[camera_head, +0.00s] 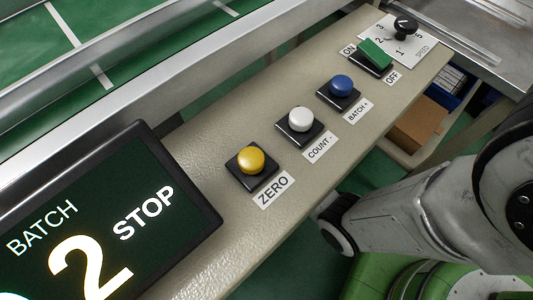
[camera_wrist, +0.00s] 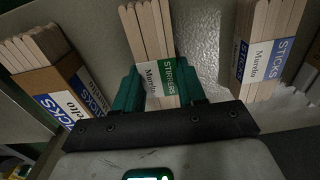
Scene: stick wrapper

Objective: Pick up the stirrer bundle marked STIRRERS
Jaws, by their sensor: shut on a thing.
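The stirrer bundle (camera_wrist: 150,32) is a bunch of pale flat wooden sticks with a white and green band reading STIRRERS. It shows in the middle of the wrist view. My gripper (camera_wrist: 159,88) has its green fingers on either side of this bundle, shut on it around the band. The bundle's lower end is hidden behind the dark gripper bar. Whether it is lifted off its support I cannot tell. The head view shows neither the bundle nor my gripper.
In the wrist view, one STICKS bundle (camera_wrist: 72,88) lies left and another STICKS bundle (camera_wrist: 264,52) right, both close to my fingers. The head view shows a panel with a yellow button (camera_head: 251,160), white button (camera_head: 301,120), blue button (camera_head: 341,85), green switch (camera_head: 375,54) and screen (camera_head: 95,235).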

